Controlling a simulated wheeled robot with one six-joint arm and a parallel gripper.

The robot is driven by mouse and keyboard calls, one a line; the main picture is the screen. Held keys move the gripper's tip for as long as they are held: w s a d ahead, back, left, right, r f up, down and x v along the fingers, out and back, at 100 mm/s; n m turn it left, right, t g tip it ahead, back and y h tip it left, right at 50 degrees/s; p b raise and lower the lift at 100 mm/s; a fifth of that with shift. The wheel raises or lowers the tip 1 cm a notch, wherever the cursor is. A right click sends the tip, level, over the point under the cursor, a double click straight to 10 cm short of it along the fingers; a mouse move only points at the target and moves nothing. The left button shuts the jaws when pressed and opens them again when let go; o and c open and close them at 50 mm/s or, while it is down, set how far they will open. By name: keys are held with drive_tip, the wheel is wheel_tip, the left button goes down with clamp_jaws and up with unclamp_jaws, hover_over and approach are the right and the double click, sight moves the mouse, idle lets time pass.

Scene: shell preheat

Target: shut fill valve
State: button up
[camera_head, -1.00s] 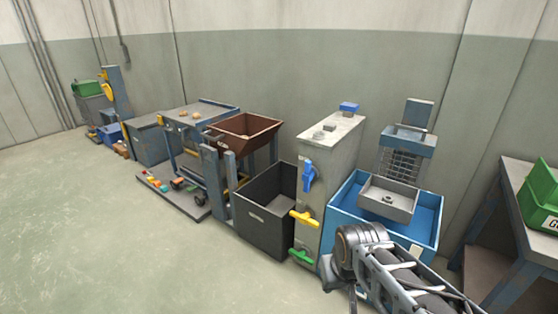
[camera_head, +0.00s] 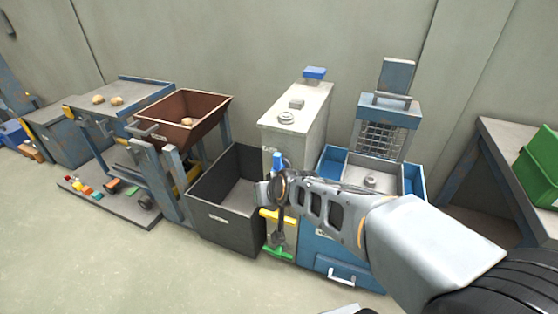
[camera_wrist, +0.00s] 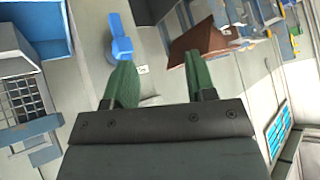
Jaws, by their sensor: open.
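A tall pale cabinet (camera_head: 300,106) carries a blue valve handle (camera_head: 277,160), a yellow handle (camera_head: 268,214) and a green handle (camera_head: 284,253) on its front. Which one is the fill valve I cannot tell. My gripper (camera_head: 277,190) is in front of the cabinet, over the middle of its front, and hides part of the handles. In the wrist view my gripper (camera_wrist: 157,75) has its two green fingers apart with nothing between them. The blue handle (camera_wrist: 121,38) shows just beyond the left finger; whether they touch I cannot tell.
A dark open bin (camera_head: 235,195) stands left of the cabinet, with a brown hopper (camera_head: 190,100) beyond it. A blue tub (camera_head: 411,180) with a grey tray stands to the right. A table with a green crate (camera_head: 540,165) is at far right. Floor at front left is clear.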

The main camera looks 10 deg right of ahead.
sight(276, 162)
drive_tip(key=w+a+f+m+t+h+b, duration=0.25)
drive_tip(key=w+t, duration=0.35)
drive_tip(key=w, duration=0.3)
drive_tip(key=w+d+f+m+h+b, duration=0.1)
drive_tip(key=w+d+h, duration=0.2)
drive_tip(key=w+d+m+h+b, duration=0.2)
drive_tip(key=w+d+h, duration=0.1)
drive_tip(key=h, duration=0.1)
drive_tip(key=w+d+f+m+h+b, duration=0.1)
drive_tip(key=w+d+m+h+b, duration=0.1)
drive_tip(key=w+d+h, duration=0.1)
drive_tip(key=shift+w+d+f+h, duration=0.3)
drive_tip(key=shift+w+h, duration=0.05)
drive_tip(key=shift+w, duration=0.1)
drive_tip(key=shift+c, duration=0.3)
clamp_jaws()
